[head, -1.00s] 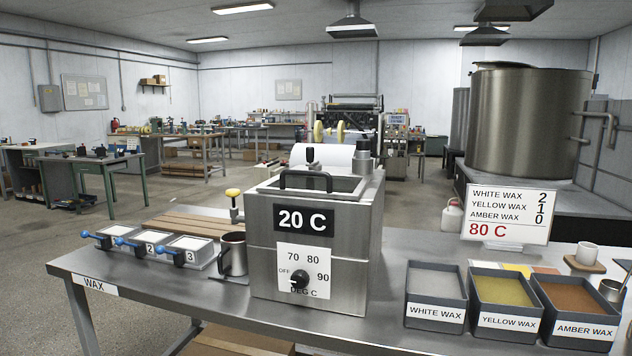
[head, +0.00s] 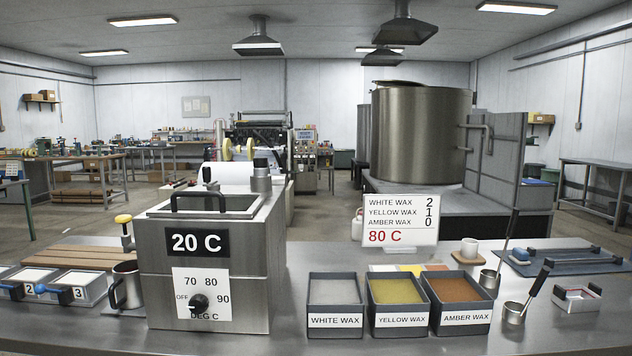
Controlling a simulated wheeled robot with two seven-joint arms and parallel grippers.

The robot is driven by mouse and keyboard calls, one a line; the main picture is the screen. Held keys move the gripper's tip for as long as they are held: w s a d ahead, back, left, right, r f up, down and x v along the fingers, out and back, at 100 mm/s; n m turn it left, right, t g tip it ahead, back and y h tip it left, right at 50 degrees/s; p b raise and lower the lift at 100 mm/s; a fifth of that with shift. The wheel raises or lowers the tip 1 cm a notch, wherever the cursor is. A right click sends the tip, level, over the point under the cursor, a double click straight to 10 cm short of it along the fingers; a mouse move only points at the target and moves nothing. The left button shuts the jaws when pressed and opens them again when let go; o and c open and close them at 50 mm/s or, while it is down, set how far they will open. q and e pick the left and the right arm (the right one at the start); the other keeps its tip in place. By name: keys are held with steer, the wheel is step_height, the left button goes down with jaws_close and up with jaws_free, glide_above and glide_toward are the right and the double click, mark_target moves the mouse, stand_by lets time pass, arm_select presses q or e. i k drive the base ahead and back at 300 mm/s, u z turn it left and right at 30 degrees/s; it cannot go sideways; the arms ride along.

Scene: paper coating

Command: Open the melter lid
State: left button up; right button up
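The melter (head: 155,262) is a steel box on the left part of the bench. Its front display reads 20 C, and the dial (head: 199,303) below is marked OFF, 70, 80 and 90. A black bar handle (head: 198,196) stands at the top front, by the recessed top (head: 225,203). Whether this top is the closed lid I cannot tell for sure. Neither of my grippers shows in the head view.
White wax (head: 335,292), yellow wax (head: 397,291) and amber wax (head: 457,289) bins stand right of the melter. A sign (head: 400,219) reads white 2, yellow 1, amber 0, 80 C.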

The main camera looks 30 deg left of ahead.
mark_target(176, 196)
steer(key=z, duration=0.5)
steer(key=i, duration=0.85)
steer(key=u, duration=2.35)
